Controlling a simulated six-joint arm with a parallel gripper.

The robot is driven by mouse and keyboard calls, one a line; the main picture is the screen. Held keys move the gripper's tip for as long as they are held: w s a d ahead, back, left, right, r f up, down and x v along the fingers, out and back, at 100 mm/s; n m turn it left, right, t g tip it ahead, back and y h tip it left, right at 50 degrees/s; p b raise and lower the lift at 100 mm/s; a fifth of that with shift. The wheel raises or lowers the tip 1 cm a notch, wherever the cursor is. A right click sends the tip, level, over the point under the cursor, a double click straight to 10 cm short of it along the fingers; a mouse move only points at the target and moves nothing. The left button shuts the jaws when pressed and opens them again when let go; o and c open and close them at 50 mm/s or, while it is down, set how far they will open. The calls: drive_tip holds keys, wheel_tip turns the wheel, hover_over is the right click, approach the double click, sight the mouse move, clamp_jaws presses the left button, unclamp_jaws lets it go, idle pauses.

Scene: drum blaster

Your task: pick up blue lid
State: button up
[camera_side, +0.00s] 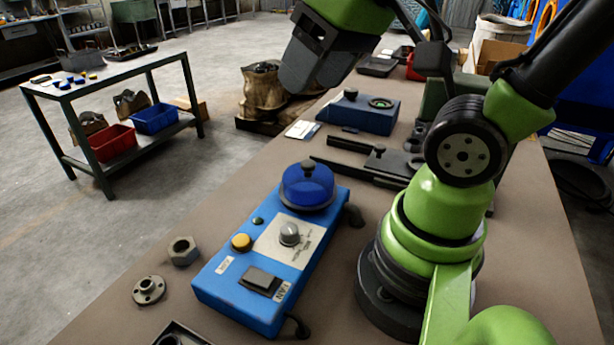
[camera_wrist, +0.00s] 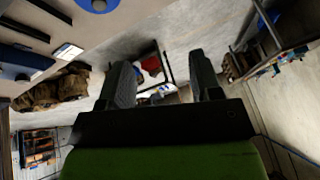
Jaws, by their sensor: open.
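The blue lid (camera_side: 308,184) is a translucent blue dome with a small dark knob on top. In the side view it sits at the far end of a blue control box (camera_side: 270,258) on the bench. My gripper (camera_side: 306,80) is high above the bench, beyond and above the lid, clear of it. In the wrist view my gripper (camera_wrist: 162,80) has its two dark fingers spread with nothing between them.
The brown bench (camera_side: 150,318) holds a second blue box (camera_side: 358,115), dark rails (camera_side: 372,160), a hex nut (camera_side: 183,250) and a flanged part (camera_side: 149,290). A black-topped knob stands on the rails. A side table (camera_side: 105,80) stands apart at left.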

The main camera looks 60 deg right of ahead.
drive_tip(key=w+d+f+n+g, duration=0.2)
drive_tip(key=w+d+f, duration=0.1)
drive_tip(key=d, duration=0.1)
drive_tip(key=n+g+h, duration=0.1)
drive_tip(key=n+g, duration=0.2)
hover_over(307, 163)
wheel_tip(307, 163, down, 6)
wheel_tip(307, 163, down, 9)
drive_tip(key=shift+f, duration=0.1)
clamp_jaws()
